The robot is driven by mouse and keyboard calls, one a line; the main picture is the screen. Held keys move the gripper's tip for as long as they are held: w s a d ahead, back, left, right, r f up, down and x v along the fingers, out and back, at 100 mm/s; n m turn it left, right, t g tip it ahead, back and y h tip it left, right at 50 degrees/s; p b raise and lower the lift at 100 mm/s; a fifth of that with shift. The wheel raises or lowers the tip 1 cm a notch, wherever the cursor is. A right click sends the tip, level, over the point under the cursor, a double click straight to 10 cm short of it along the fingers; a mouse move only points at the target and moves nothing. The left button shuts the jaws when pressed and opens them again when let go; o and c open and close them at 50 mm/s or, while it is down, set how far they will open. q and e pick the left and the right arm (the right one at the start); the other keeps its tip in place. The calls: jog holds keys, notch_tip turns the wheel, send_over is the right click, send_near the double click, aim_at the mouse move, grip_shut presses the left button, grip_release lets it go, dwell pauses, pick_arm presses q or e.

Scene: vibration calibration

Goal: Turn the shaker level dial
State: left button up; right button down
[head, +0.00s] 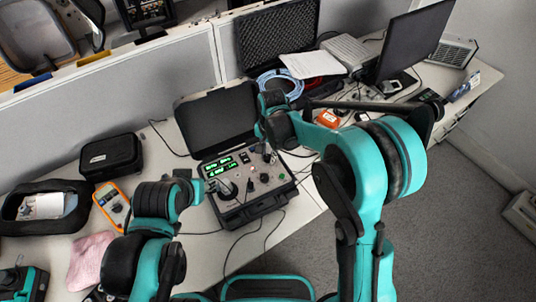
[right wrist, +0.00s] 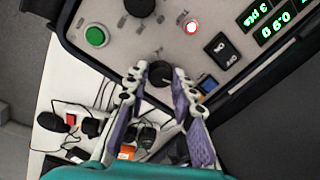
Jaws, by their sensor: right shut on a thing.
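The shaker unit is an open black case with a grey control panel (head: 238,198) in the middle of the desk; the panel also fills the top of the right wrist view (right wrist: 120,45). My right gripper (head: 266,146) reaches down over the panel's far right part. In the right wrist view its two purple-padded fingers (right wrist: 160,80) are closed around a small black dial (right wrist: 160,70). The dial's marking is hidden. My left gripper (head: 214,186) is low over the panel's left side, and its fingers are too small to judge.
The raised lid (head: 215,118) stands behind. An orange multimeter (head: 111,205) and black case (head: 111,157) lie left.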

aim_at(268, 154)
jog(key=n, duration=0.5)
jog(key=shift+n, duration=0.3)
jog(key=n, duration=0.6)
jog(key=shift+g+b, duration=0.3)
jog(key=shift+b, duration=0.05)
jog(key=n, duration=0.5)
jog(key=shift+w+n, duration=0.1)
jog(key=shift+n, duration=0.3)
jog(key=n, duration=0.5)
jog(key=shift+n, duration=0.3)
jog(key=c, duration=1.3)
grip_release()
jog(key=shift+o, duration=0.2)
jog(key=shift+r, duration=0.1)
notch_tip(268, 154, up, 12)
jog(key=shift+w, duration=0.3)
